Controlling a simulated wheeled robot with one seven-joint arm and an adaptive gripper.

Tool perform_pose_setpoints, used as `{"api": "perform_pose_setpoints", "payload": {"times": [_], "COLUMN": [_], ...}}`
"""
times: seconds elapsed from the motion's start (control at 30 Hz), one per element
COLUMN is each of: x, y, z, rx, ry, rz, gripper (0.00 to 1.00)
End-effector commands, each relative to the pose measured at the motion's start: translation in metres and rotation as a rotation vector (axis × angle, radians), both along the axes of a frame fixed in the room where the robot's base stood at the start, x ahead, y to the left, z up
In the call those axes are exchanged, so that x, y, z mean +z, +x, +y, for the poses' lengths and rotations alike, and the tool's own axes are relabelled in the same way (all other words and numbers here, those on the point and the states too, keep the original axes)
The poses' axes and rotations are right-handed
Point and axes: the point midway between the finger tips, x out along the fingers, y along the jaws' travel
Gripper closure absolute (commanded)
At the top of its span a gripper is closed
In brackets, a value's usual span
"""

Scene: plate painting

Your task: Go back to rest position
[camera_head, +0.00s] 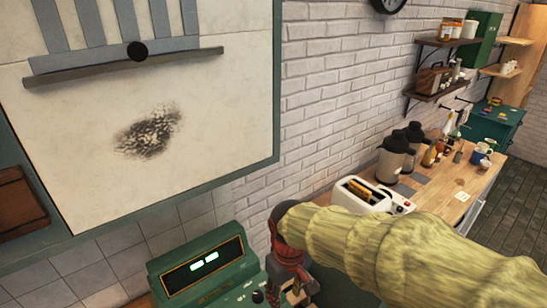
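My arm, in a ridged yellow-green cover, reaches in from the lower right. My gripper (290,285) is at the bottom centre, pointing down, just right of a green machine with a lit display. It is dark red and grey, small and partly hidden by my own wrist. I cannot tell whether its fingers are open or shut, or whether they hold anything. A large cream panel (225,110) in a green frame fills the upper left, with a dark speckled smudge (148,132) at its middle. My gripper is below and right of the smudge, apart from it.
The green machine (205,265) stands beside my gripper. A wooden counter (455,190) at right holds a white toaster (362,196), dark-lidded jugs (395,160), bottles and mugs. Shelves hang on the brick wall.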

Motion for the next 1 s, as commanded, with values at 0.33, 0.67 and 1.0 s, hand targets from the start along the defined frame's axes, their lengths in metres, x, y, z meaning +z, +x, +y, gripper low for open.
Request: {"api": "perform_pose_setpoints", "payload": {"times": [0.33, 0.67, 1.0], "x": [-0.004, -0.016, -0.014], "y": [-0.064, -0.109, -0.111], "z": [-0.087, -0.143, -0.160], "rx": [-0.331, -0.509, -0.566], "ry": [0.077, 0.132, 0.139], "rz": [-0.174, -0.384, -0.452], "gripper": [0.60, 0.60, 0.60]}}
